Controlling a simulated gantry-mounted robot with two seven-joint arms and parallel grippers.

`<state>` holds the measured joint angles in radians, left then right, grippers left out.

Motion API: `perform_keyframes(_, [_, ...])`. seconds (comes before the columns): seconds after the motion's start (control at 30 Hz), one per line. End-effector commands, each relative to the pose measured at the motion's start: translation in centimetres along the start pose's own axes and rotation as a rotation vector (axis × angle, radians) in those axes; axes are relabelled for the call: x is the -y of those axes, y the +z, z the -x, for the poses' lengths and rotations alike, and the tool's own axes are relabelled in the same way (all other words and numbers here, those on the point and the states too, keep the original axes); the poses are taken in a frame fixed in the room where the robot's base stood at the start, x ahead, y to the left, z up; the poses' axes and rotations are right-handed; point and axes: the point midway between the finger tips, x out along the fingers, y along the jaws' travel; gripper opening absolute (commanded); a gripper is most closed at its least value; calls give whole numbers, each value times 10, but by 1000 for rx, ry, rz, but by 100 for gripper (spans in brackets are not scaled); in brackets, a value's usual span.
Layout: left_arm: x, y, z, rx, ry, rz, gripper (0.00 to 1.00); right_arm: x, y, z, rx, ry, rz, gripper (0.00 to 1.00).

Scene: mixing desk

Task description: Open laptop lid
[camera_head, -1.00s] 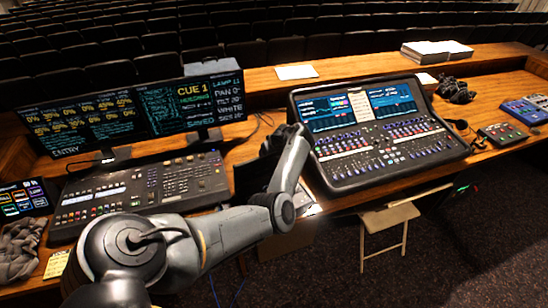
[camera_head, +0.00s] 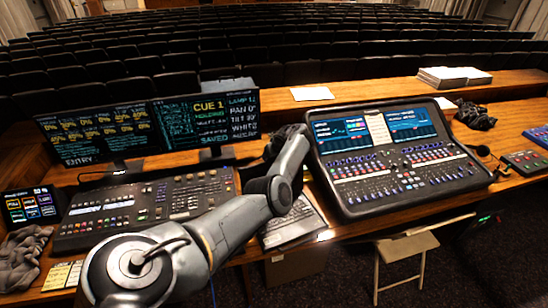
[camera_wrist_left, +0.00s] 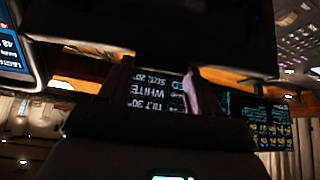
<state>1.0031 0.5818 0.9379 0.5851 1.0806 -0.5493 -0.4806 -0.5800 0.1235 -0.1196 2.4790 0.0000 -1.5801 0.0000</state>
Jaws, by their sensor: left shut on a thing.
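The laptop stands between the two consoles, and its keyboard base (camera_head: 296,222) shows to the right of my left forearm in the head view. The lid is raised off the base, mostly hidden behind my arm, so its exact angle cannot be told. My left gripper (camera_head: 284,138) is at the lid's upper part and shut on it; the fingertips are hard to see there. In the left wrist view, the two fingers of my left gripper (camera_wrist_left: 160,86) show between large dark surfaces. My right gripper is not in view.
A lighting console (camera_head: 145,207) with two monitors (camera_head: 150,128) stands left of the laptop. A large sound mixer (camera_head: 395,155) stands close on its right. Papers (camera_head: 312,93) lie on the raised shelf behind. A folding chair (camera_head: 410,248) stands in front of the desk.

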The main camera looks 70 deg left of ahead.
Motion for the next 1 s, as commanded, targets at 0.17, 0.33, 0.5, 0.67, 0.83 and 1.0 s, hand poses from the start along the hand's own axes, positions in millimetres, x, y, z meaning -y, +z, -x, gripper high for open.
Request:
perform_keyframes(0.17, [1, -3, 0, -7, -2, 1, 9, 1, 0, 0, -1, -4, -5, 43])
perform_keyframes(0.33, [1, -2, 0, -5, -1, 1, 89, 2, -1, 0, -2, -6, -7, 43])
perform_keyframes(0.5, [0, -1, 0, -2, -1, 0, 89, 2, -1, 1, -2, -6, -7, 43])
perform_keyframes(0.67, [0, -1, 2, -2, -1, 1, 89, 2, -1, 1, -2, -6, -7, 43])
perform_keyframes(0.83, [0, -1, 12, -3, -1, 0, 89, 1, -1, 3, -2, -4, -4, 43])
perform_keyframes(1.0, [-1, -1, 34, -3, 2, 1, 89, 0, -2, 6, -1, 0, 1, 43])
